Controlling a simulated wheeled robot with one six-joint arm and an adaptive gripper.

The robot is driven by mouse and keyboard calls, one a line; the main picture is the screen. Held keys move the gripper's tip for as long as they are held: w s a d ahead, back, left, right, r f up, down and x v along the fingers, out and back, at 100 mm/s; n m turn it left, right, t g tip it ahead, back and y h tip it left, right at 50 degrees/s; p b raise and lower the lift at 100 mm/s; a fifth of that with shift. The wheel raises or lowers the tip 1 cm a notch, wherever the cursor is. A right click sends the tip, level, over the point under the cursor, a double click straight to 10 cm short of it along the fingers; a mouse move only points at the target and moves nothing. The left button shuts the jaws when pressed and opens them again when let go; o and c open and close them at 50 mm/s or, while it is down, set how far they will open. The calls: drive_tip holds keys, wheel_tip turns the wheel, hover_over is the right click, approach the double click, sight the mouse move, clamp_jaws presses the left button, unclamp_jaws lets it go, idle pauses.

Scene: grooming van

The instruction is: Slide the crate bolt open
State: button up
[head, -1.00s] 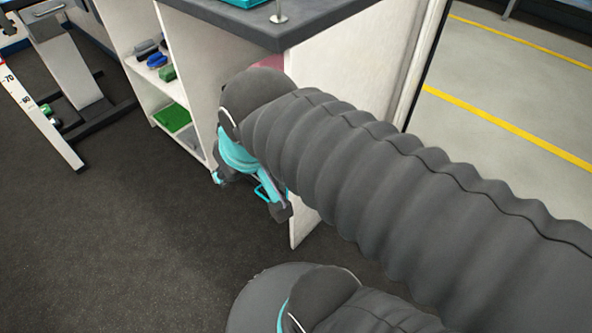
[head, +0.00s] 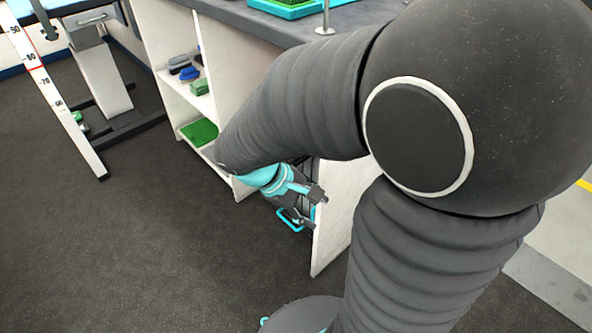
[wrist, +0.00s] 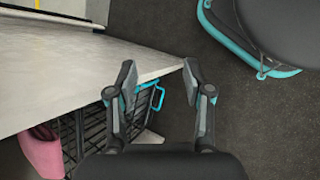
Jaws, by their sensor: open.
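The crate (wrist: 91,133) shows in the wrist view as a dark wire grid under the white panel, at lower left. A teal loop handle (wrist: 158,97) stands out at its right end; whether it is the bolt's handle I cannot tell. A teal loop (head: 290,221) also shows in the head view, just beside my gripper (head: 314,208). In the wrist view my gripper (wrist: 159,74) is open and empty, its fingers on either side of the loop in the picture, not clearly touching it. My arm hides most of the crate in the head view.
A white panel (head: 332,218) stands close beside my gripper, under the grey counter (head: 290,28). Shelves (head: 185,95) with brushes are to the left. A pink cloth (wrist: 42,151) hangs by the crate. The dark floor (head: 130,250) at left is clear.

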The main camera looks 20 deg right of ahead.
drive_tip(key=w+f+n+h+b, duration=0.1)
drive_tip(key=w+f+n+h, duration=0.1)
drive_tip(key=f, duration=0.1)
drive_tip(key=w+f+n+h+b, duration=0.1)
drive_tip(key=w+f+n+h, duration=0.1)
drive_tip(key=f+n, duration=0.1)
drive_tip(key=w+f+n+t+h+b, duration=0.1)
drive_tip(key=w+f+n+h, duration=0.1)
drive_tip(key=f, duration=0.3)
drive_tip(key=shift+w+d+h, duration=0.15)
drive_tip(key=shift+w+h, duration=0.1)
drive_tip(key=shift+h, duration=0.35)
drive_tip(key=w+a+f+n+t+h+b, duration=0.1)
drive_tip(key=w+a+f+n+t, duration=0.15)
drive_tip(key=f+n, duration=0.2)
drive_tip(key=w+a+f+n+t+h+b, duration=0.1)
drive_tip(key=w+f+n+t+h, duration=0.15)
drive_tip(key=f+n+t, duration=0.2)
drive_tip(key=shift+y, duration=0.35)
drive_tip(key=x, duration=0.9)
drive_tip(key=f+b+x, duration=0.1)
drive_tip(key=x, duration=0.4)
drive_tip(key=shift+w+a, duration=0.15)
drive_tip(key=shift+w, duration=0.05)
clamp_jaws()
